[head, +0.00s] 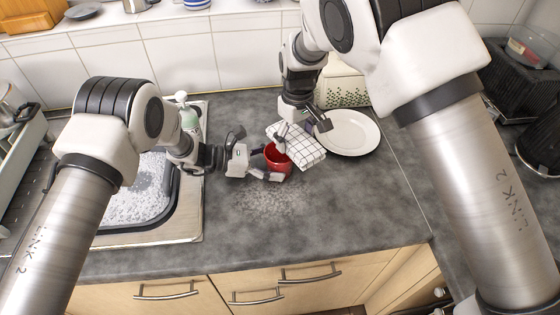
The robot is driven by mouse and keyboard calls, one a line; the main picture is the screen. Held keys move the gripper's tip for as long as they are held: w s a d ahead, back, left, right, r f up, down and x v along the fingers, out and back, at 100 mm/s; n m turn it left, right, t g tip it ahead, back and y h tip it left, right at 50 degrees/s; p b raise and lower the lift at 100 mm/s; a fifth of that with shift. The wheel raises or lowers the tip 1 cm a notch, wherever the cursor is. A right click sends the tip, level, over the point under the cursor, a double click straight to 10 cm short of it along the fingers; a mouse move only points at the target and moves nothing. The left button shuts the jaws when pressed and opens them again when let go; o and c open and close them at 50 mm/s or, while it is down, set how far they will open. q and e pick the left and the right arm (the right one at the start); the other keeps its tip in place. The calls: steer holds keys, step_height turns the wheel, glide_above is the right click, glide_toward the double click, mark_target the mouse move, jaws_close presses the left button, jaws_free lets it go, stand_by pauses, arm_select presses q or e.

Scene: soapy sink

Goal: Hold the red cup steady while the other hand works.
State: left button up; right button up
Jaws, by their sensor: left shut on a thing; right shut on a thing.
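The red cup (281,168) stands upright on the grey counter, right of the sink. My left gripper (265,163) reaches it from the left and is shut on it, with a fingertip low at its front. My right gripper (300,129) comes from above and is shut on a white cloth with a dark grid (306,150). The cloth lies over the cup's right side and hides part of its rim and inside. I cannot tell whether the cloth goes into the cup.
A white plate (350,134) lies right of the cloth. A patterned container (345,92) stands behind it. The front counter (330,220) is clear apart from pale speckles.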

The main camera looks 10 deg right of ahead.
steer(key=shift+w+a, duration=0.15)
steer(key=shift+w, duration=0.15)
steer(key=shift+w+a+r, duration=0.1)
steer(key=shift+w+a, duration=0.25)
steer(key=shift+w, duration=0.3)
steer(key=shift+w+a, duration=0.35)
steer(key=shift+w, duration=0.25)
steer(key=shift+s+d, duration=0.1)
steer(key=shift+s, duration=0.05)
steer(key=shift+s+d, duration=0.35)
steer(key=shift+s, duration=0.25)
steer(key=shift+s+d, duration=0.3)
steer(key=shift+s, duration=0.25)
steer(key=shift+s+d+f, duration=0.15)
steer(key=shift+s+d, duration=0.2)
steer(key=shift+s, duration=0.3)
steer(key=shift+s+d+f, duration=0.1)
steer(key=shift+s+d, duration=0.2)
steer(key=shift+s, duration=0.35)
